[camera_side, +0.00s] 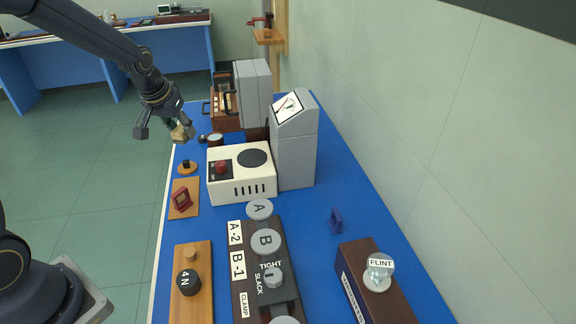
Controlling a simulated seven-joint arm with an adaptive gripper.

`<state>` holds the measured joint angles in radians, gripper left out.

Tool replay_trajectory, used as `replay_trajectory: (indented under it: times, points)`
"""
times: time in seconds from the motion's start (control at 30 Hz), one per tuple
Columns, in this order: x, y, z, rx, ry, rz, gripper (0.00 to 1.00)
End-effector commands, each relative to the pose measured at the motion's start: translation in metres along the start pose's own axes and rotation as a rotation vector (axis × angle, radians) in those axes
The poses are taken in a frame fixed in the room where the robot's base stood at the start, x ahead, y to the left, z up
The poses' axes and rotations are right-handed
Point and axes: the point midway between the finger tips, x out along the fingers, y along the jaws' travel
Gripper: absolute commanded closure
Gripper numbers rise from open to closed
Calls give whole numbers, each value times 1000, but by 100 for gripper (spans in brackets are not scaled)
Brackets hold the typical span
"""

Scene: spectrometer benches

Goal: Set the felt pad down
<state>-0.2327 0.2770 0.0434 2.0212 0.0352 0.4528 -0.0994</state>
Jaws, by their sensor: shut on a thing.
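My gripper (170,126) is in the camera_side view at the upper left, above the far left edge of the blue bench. It is shut on a small tan block-like piece, which looks to be the felt pad (182,132). The pad shows at the lower right of the gripper and is held in the air, apart from the bench top. The pad is small in the picture, and the exact contact of the fingers on it cannot be made out.
The blue bench top (330,185) holds a cream box with a red knob (250,188), a grey cabinet (295,150) and a small round wooden stand (187,168). A red-framed piece (181,199), a 4N weight (188,283), a lettered clamp block (243,290) and a FLINT block (375,290) stand nearer.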

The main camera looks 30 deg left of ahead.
Motion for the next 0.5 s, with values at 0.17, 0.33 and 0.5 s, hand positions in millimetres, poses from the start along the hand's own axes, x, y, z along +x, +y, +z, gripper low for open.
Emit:
replay_trajectory:
  times: [0.17,0.33,0.5]
  points:
    - [-11,84,27,349,2,147,99]
    - [-31,155,64,690,1,288,99]
    - [-46,192,90,897,1,372,99]
